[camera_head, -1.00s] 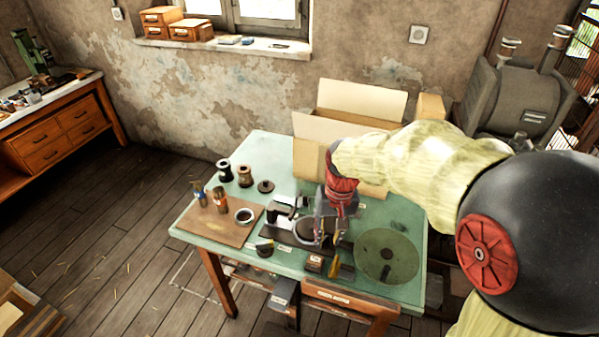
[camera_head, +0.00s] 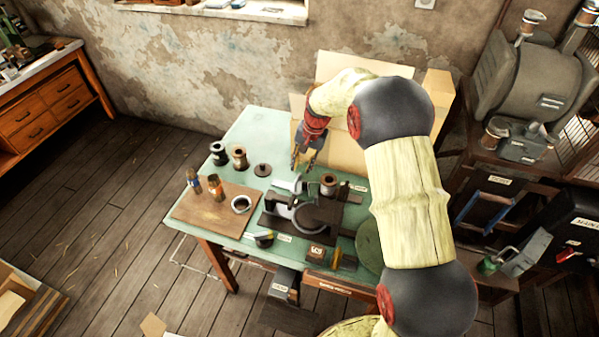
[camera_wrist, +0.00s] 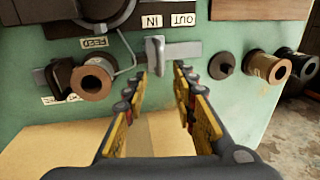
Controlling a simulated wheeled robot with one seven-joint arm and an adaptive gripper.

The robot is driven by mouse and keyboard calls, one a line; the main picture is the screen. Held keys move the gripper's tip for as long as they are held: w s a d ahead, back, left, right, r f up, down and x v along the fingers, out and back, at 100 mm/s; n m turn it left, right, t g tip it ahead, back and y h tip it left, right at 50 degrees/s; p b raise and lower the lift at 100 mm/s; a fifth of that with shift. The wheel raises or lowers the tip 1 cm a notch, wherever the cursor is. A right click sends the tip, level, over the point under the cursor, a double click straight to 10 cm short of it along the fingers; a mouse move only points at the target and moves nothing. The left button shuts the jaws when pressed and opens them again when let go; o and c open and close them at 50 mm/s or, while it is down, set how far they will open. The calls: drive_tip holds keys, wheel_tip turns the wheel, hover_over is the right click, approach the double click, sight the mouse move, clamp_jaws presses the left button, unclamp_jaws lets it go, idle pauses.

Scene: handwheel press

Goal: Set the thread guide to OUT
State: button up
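The thread guide (camera_wrist: 157,56) shows in the wrist view as a pale grey upright tab on a short metal bar. The tab stands below the IN label (camera_wrist: 152,21), left of the OUT label (camera_wrist: 183,20). My gripper (camera_wrist: 162,73) is open and empty. Its two fingers point towards the guide, with the tab between their tips in the picture; I cannot tell whether they touch it. In the head view my gripper (camera_head: 304,166) hangs over the back of the table, just behind the press (camera_head: 310,215).
A copper-coloured spool (camera_wrist: 95,80) on a holder stands left of the guide in the wrist view. A dark disc (camera_wrist: 222,65) and two spools (camera_wrist: 265,66) are to its right. A cardboard box (camera_head: 345,150) stands at the table's back. The wooden board (camera_head: 205,215) holds small items.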

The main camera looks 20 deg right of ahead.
sight(299, 176)
drive_tip(key=shift+w+a+f, duration=0.1)
drive_tip(key=shift+a+f, duration=0.05)
drive_tip(key=shift+f, duration=0.6)
drive_tip(key=shift+w+a+f, duration=0.1)
drive_tip(key=shift+a+f, duration=0.05)
drive_tip(key=shift+f, duration=0.65)
drive_tip(key=shift+w+a+f, duration=0.1)
drive_tip(key=shift+a+f, duration=0.05)
drive_tip(key=shift+f, duration=0.6)
drive_tip(key=c, duration=0.4)
clamp_jaws()
